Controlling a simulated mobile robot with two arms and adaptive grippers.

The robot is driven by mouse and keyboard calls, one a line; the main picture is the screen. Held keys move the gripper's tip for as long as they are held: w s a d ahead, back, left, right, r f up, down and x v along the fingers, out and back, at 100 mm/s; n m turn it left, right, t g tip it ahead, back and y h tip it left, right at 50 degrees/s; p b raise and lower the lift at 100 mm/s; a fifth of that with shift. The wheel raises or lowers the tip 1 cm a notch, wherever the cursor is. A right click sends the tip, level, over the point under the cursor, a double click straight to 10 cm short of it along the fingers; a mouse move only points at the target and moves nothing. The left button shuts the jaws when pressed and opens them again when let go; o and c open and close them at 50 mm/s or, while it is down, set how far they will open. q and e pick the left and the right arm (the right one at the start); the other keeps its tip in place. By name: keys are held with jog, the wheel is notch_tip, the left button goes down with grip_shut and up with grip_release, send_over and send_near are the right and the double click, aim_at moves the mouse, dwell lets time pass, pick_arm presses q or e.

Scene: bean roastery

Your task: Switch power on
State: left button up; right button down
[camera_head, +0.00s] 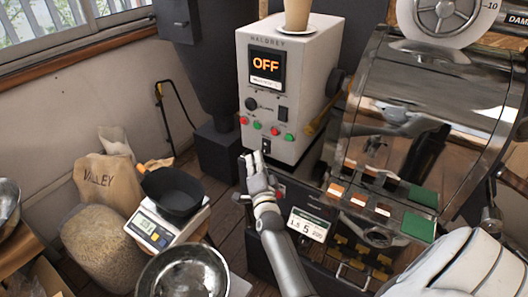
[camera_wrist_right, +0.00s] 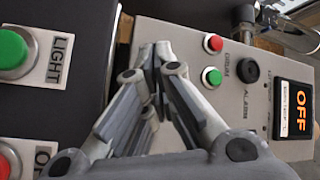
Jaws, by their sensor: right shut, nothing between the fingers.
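The pale control box (camera_head: 303,60) has a display (camera_head: 266,66) that reads OFF in orange. Below the display are a black knob (camera_head: 251,104), a black switch (camera_head: 283,114) and several red and green buttons. A small dark switch (camera_head: 265,146) sits low on the front. My right gripper (camera_head: 250,157) is shut and empty in front of the box's lower edge. In the right wrist view its closed fingertips (camera_wrist_right: 154,52) point at the panel, and the OFF display (camera_wrist_right: 296,110) is to the right. I cannot tell whether the fingertips touch the panel. The fingers hide part of it.
A green button labelled LIGHT (camera_wrist_right: 12,48) is on the dark panel. A scale (camera_head: 155,230) with a black bowl (camera_head: 173,190) and a sack (camera_head: 105,180) are at left.

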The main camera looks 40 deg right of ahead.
dwell(0.8)
jog(key=shift+w+d, duration=0.15)
jog(key=shift+d, duration=0.25)
jog(key=shift+w+d+f, duration=0.1)
jog(key=shift+w+d, duration=0.05)
jog(key=shift+d, duration=0.15)
dwell(0.7)
jog(key=shift+a, duration=0.1)
jog(key=shift+s+a, duration=0.35)
jog(key=shift+a, duration=0.35)
